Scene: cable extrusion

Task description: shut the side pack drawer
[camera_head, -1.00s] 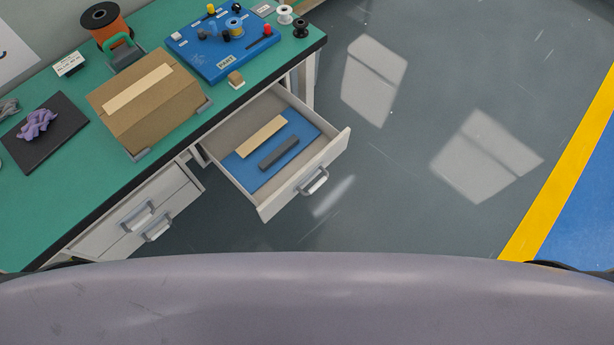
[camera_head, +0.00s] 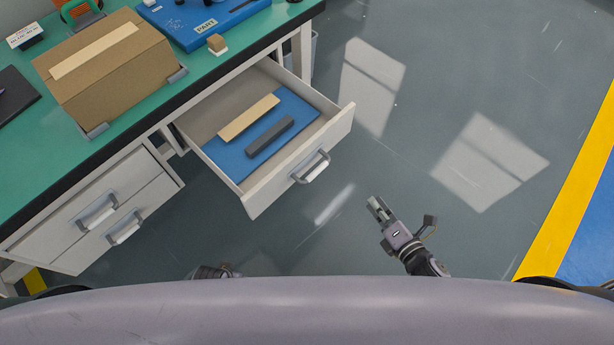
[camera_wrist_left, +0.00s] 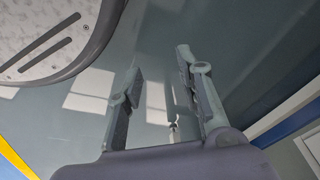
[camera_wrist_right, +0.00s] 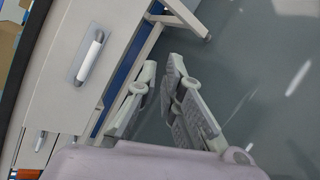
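The side pack drawer (camera_head: 300,172) is pulled well out from under the bench in the head view, with a grey and white handle (camera_head: 311,168). Inside lie a blue liner (camera_head: 222,158), a tan strip (camera_head: 249,117) and a dark grey bar (camera_head: 270,136). My right gripper (camera_head: 376,208) is over the floor to the right of the drawer front, not touching it. The right wrist view shows its fingers (camera_wrist_right: 162,75) a little apart with nothing between, and the drawer handle (camera_wrist_right: 89,57) beyond them. My left gripper (camera_wrist_left: 160,68) is open and empty in its wrist view.
The green bench (camera_head: 130,150) carries a cardboard box (camera_head: 110,75), a blue board (camera_head: 205,22) and a small brown block (camera_head: 217,43). Shut drawers (camera_head: 110,215) are at the lower left. The grey floor (camera_head: 440,120) right of the open drawer is clear.

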